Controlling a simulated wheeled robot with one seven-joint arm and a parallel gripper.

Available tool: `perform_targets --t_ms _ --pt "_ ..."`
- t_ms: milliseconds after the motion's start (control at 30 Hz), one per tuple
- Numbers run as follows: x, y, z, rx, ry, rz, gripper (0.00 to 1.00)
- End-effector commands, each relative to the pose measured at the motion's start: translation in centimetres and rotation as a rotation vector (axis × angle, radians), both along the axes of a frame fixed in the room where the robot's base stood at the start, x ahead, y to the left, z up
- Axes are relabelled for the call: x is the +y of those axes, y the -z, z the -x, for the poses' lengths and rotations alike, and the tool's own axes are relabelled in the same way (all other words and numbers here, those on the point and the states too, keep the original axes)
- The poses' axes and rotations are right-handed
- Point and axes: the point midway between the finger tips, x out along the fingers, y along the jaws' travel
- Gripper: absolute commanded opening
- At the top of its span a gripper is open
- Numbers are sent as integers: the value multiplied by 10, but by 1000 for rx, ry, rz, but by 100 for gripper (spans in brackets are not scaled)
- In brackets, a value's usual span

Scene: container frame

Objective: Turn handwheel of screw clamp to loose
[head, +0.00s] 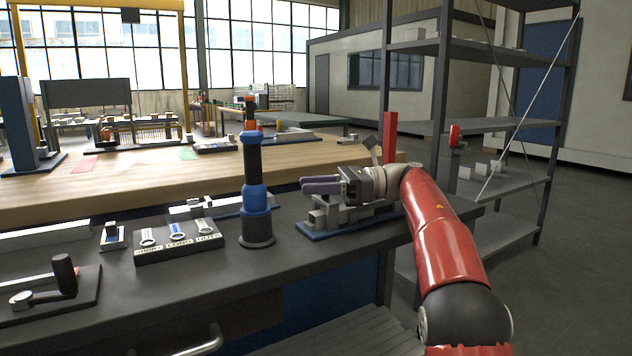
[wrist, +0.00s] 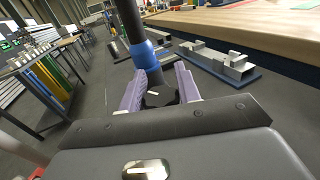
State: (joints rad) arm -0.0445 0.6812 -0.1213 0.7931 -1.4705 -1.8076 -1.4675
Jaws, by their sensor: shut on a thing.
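My gripper (head: 305,184) reaches in from the right in the head view, its purple-grey fingers pointing left above the bench. It is over a grey stepped clamp block (head: 335,214) on a blue plate. In the wrist view the two fingers of my gripper (wrist: 160,72) stand on either side of a black handwheel (wrist: 160,97) and are shut on it. Only its dark, angular top shows between the fingers. In the head view I cannot make out the handwheel; the fingers and hand cover that spot.
A dark post with blue collars (head: 255,185) stands left of the gripper and shows close beyond the fingertips in the wrist view (wrist: 143,52). A tool tray (head: 180,250) and a lever fixture (head: 62,285) lie farther left. Grey shelving (head: 440,90) stands at right.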

Motion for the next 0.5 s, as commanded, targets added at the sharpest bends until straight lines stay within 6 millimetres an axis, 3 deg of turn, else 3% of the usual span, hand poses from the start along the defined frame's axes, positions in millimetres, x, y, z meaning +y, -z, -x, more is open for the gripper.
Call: perform_targets --t_ms 300,333,500 --pt "1 -2 0 -2 0 -5 10" --pt "1 -2 0 -2 0 -5 37" --pt "1 -1 0 -2 0 -2 55"
